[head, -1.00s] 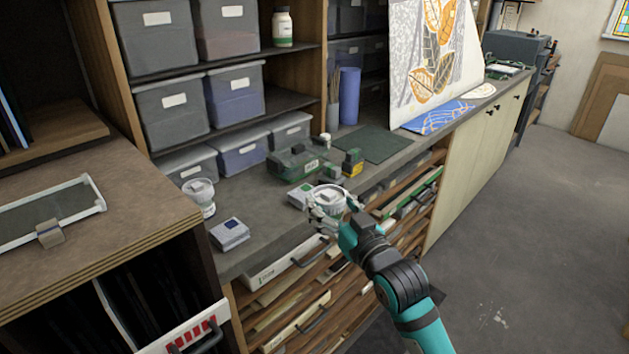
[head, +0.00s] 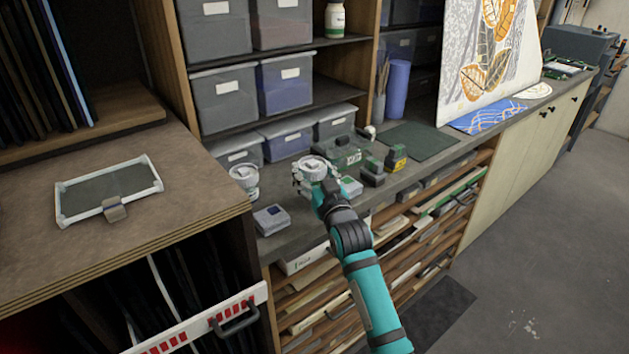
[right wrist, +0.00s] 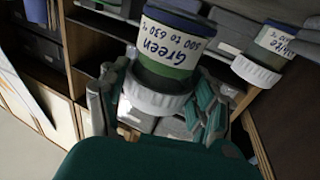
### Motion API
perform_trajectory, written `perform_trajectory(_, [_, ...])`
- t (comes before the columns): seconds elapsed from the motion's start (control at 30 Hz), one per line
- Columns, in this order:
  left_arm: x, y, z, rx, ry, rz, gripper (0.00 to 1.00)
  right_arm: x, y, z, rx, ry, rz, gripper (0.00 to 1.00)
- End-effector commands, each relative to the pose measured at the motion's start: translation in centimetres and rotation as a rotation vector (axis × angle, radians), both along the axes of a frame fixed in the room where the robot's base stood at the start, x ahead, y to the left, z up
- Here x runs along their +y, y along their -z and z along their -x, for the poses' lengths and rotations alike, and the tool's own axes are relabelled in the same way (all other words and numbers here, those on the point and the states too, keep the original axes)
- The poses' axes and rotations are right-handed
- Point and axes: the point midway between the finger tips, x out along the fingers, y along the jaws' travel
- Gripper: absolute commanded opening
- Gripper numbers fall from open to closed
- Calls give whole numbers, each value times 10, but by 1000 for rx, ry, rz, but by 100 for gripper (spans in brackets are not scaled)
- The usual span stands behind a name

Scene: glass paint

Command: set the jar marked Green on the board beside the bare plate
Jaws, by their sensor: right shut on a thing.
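The jar marked Green (right wrist: 165,50) has a white lid, a green band and a handwritten label; it appears upside down in the right wrist view. My right gripper (right wrist: 160,105) is shut on it, fingers on both sides near the lid. In the head view the held jar (head: 313,167) is over the grey workbench, with my right gripper (head: 314,184) around it. A framed dark plate (head: 110,188) with a clip lies on the brown wooden top at left and looks bare. I cannot tell which surface is the board. My left gripper is not in view.
A second white-lidded jar (head: 244,182) stands left of my right gripper; its label, partly readable, shows in the right wrist view (right wrist: 268,50). A small grey-blue box (head: 270,219), a green case (head: 343,152) and a green mat (head: 418,141) are on the workbench. The brown top (head: 185,205) has free room.

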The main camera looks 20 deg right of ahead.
Motion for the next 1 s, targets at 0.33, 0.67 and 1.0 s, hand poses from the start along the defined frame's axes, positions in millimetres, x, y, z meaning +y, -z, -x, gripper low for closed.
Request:
perform_trajectory(0.33, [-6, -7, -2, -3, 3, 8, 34, -1, 27, 1, -1, 1, 0, 16])
perform_trajectory(0.67, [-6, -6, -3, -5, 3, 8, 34, -1, 32, 1, 3, 1, -1, 74])
perform_trajectory(1.0, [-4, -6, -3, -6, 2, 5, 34, -1, 31, 1, 3, 1, -1, 88])
